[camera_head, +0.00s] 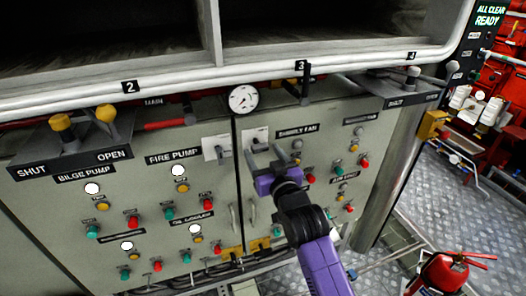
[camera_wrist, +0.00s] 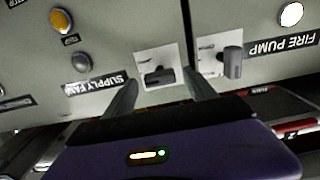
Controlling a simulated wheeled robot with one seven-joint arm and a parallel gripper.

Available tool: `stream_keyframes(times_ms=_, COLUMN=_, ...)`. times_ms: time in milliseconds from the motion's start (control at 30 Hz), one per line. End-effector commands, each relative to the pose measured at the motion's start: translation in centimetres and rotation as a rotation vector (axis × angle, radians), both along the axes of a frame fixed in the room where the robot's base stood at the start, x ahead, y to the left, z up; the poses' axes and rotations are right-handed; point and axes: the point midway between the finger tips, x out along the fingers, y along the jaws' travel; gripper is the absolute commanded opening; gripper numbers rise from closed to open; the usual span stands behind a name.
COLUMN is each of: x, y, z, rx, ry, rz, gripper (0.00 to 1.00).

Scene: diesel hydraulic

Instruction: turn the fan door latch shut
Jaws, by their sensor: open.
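The fan door latch (camera_wrist: 159,76) is a dark grey handle on a white plate, next to the SUPPLY FAN label. In the wrist view, which is upside down, its handle lies roughly level, across the plate. In the head view its white plate (camera_head: 255,134) shows just right of the door seam, with the handle partly hidden by my fingers. My gripper (camera_head: 264,154) is open in front of this plate. In the wrist view my gripper (camera_wrist: 162,92) has one finger on each side of the latch, and no contact is clear.
A second latch (camera_wrist: 232,62) on the fire pump door stands close across the seam, near my right-hand finger in the wrist view. A gauge (camera_head: 243,98) and a lever (camera_head: 301,88) sit above. Buttons and lamps cover both doors. A fire extinguisher (camera_head: 446,273) stands at lower right.

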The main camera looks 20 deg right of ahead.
Motion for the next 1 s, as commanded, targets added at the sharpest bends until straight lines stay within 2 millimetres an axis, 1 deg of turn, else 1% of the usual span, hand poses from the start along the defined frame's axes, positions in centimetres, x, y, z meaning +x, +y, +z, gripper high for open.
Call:
stream_keyframes(times_ms=100, x=0.5, y=0.01, z=0.04, rx=0.0, ry=0.0, rz=0.0, gripper=0.65)
stream_keyframes(times_ms=333, x=0.54, y=0.01, z=0.0, rx=0.0, ry=0.0, rz=0.0, gripper=0.65)
stream_keyframes(times_ms=367, x=0.54, y=0.0, z=0.01, rx=0.0, ry=0.0, rz=0.0, gripper=0.64)
stream_keyframes(times_ms=400, x=0.53, y=0.0, z=0.01, rx=0.0, ry=-0.001, rz=0.0, gripper=0.56)
stream_keyframes(times_ms=467, x=0.53, y=0.0, z=0.0, rx=0.0, ry=0.0, rz=0.0, gripper=0.44)
stream_keyframes(times_ms=600, x=0.52, y=0.0, z=0.01, rx=0.0, ry=-0.001, rz=0.0, gripper=0.16)
stream_keyframes(times_ms=667, x=0.52, y=0.0, z=0.01, rx=0.0, ry=-0.001, rz=0.0, gripper=0.05)
stream_keyframes(times_ms=700, x=0.51, y=0.0, z=0.01, rx=0.0, ry=-0.001, rz=0.0, gripper=0.03)
stream_keyframes(times_ms=1000, x=0.51, y=-0.08, z=-0.03, rx=-0.049, ry=-0.001, rz=-0.001, gripper=0.03)
